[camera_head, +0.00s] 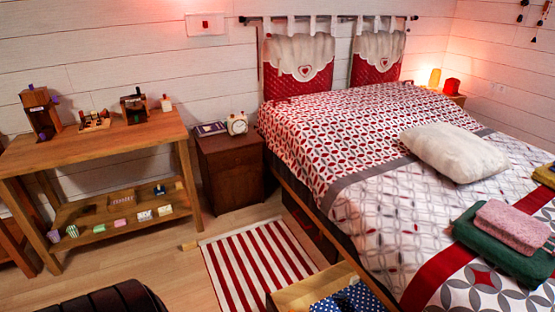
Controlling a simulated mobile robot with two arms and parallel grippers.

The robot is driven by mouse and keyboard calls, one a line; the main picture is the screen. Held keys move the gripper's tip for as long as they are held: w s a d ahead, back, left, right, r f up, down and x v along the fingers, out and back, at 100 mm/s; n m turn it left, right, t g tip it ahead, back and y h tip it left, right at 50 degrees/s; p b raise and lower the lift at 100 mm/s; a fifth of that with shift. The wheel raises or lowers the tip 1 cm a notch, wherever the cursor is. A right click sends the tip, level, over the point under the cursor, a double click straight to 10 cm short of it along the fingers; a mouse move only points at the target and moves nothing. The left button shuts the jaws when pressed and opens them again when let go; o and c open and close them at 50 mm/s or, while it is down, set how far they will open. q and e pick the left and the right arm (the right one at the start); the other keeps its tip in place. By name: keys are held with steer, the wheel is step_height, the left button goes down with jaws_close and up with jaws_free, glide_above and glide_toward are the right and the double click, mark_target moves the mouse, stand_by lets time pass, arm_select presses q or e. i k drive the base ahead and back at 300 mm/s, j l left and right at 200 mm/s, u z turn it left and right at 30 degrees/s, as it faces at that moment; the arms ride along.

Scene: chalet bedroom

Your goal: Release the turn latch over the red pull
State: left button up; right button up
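No turn latch can be made out with certainty at this size. A small white panel (206,24) with a red spot in its middle is mounted on the wall, above and behind the wooden table. On the table stand a tall brown wooden piece (40,112) with small purple parts, a low board with small pegs (95,121), and a dark wooden frame piece (134,107). A small white block with a red top (166,103) is at the table's back right. Neither of my grippers is in view.
The wooden table (100,150) has a lower shelf with small boxes. A dark nightstand (230,170) with a clock (237,124) stands between table and bed (350,140). A striped rug (255,265) lies on the floor. A dark ribbed object (110,300) shows at bottom left.

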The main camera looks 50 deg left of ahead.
mark_target(318, 238)
steer(key=k+u, duration=0.75)
steer(key=u, duration=0.15)
steer(key=i+j+u, duration=0.85)
steer(key=i+u, duration=0.4)
steer(key=i+j, duration=0.1)
steer(key=i, duration=0.45)
steer(key=i+j, duration=0.1)
steer(key=i, duration=0.4)
steer(key=i+z, duration=0.2)
steer(key=z, duration=0.25)
steer(key=i+z, duration=0.2)
steer(key=z, duration=0.25)
steer(key=i+j+z, duration=0.1)
steer(key=z, duration=0.35)
steer(key=i+j+z, duration=0.2)
steer(key=z, duration=0.25)
steer(key=i+z, duration=0.25)
steer(key=z, duration=0.2)
steer(key=i+j+z, duration=0.15)
steer(key=z, duration=0.3)
steer(key=i+j+z, duration=0.2)
steer(key=z, duration=0.25)
steer(key=i+j+z, duration=0.2)
steer(key=z, duration=0.25)
steer(key=i+j+z, duration=0.1)
steer(key=j+z, duration=0.35)
steer(key=l, duration=0.1)
